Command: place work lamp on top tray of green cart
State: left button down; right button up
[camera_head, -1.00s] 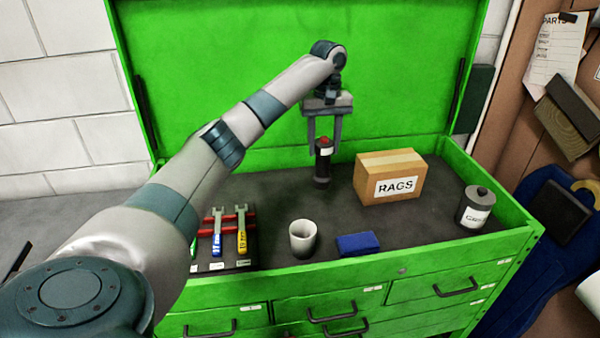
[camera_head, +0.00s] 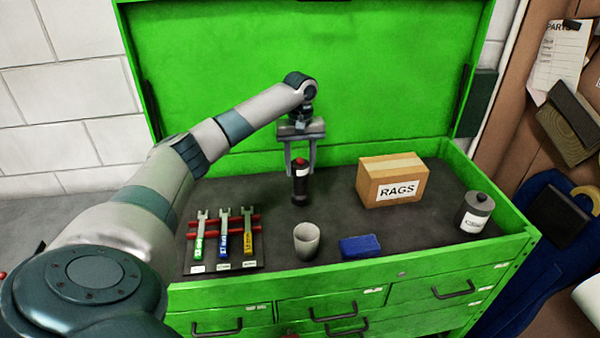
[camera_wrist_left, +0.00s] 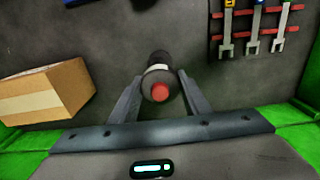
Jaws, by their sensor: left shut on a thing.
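The work lamp (camera_head: 300,185) is a dark upright cylinder with a red top and a pale band. My left gripper (camera_head: 300,168) is shut on its upper part, pointing down. The lamp also shows between the fingers in the left wrist view (camera_wrist_left: 158,80). Its base is at or just above the dark tray surface; I cannot tell whether it touches. The green cart's top tray (camera_head: 345,215) has a dark floor and green walls, with a raised green lid behind. My right gripper is not in view.
A RAGS box (camera_head: 392,182) stands right of the lamp, and a grey canister (camera_head: 475,212) at the far right. A white cup (camera_head: 307,241) and blue block (camera_head: 360,246) are in front. A wrench rack (camera_head: 224,240) is front left. Tray floor around the lamp is clear.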

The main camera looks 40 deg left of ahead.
pick_arm(q)
notch_tip(320, 180, down, 3)
jog(key=shift+r+p, duration=0.15)
jog(key=shift+p, duration=0.65)
jog(key=shift+f, duration=0.3)
jog(key=c, duration=1)
grip_release()
notch_tip(320, 180, up, 11)
jog(key=b, duration=0.4)
jog(key=shift+r, duration=0.6)
